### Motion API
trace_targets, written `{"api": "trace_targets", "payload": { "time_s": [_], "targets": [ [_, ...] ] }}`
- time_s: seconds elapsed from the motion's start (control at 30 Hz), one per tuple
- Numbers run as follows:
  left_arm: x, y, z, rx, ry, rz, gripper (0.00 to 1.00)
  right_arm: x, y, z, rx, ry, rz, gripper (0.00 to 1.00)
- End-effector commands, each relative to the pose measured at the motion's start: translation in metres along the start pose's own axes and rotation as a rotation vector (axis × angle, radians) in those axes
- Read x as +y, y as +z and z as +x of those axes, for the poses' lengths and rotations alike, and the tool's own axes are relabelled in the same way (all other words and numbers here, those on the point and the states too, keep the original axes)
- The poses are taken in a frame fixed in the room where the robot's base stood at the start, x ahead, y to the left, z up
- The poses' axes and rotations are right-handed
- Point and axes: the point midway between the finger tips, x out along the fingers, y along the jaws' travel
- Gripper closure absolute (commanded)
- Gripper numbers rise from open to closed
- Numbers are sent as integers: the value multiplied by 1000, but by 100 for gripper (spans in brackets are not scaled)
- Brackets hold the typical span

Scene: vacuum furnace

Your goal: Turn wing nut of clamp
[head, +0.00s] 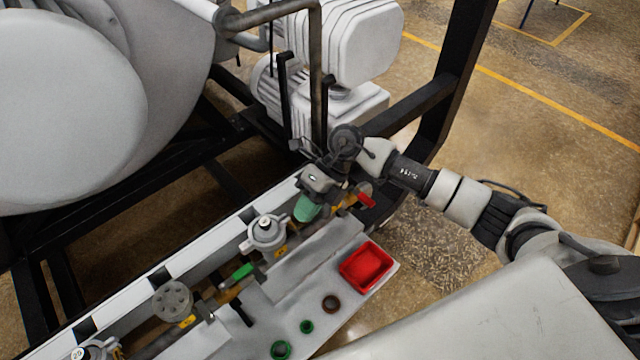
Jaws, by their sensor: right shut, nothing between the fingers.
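My right arm comes in from the right, and its gripper (318,160) is at the far end of the pipe row, close to a grey fitting (318,181). The gripper is small and dark here, and its fingers look closed with nothing held. I cannot tell whether it touches the fitting. A green part (307,208) sits just below the fitting and a red handle (364,194) to its right. The clamp and its wing nut cannot be picked out at this size; the gripper and wrist may cover them. My left gripper is not in view.
Nearer along the pipe are a grey valve (266,232), a green handle (242,272) and a round flange (173,301). Black frame posts (455,75) and a white pump (355,45) stand behind.

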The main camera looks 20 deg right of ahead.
Motion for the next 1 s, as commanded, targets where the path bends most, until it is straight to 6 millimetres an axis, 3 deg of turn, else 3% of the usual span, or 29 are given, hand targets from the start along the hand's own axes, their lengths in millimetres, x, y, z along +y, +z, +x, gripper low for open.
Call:
{"api": "trace_targets", "payload": {
  "time_s": [0.23,1.0],
  "targets": [
    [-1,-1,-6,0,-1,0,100,5,0,9,0,0,1,100],
    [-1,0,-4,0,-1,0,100,4,3,8,-1,-14,0,100]
  ]
}}
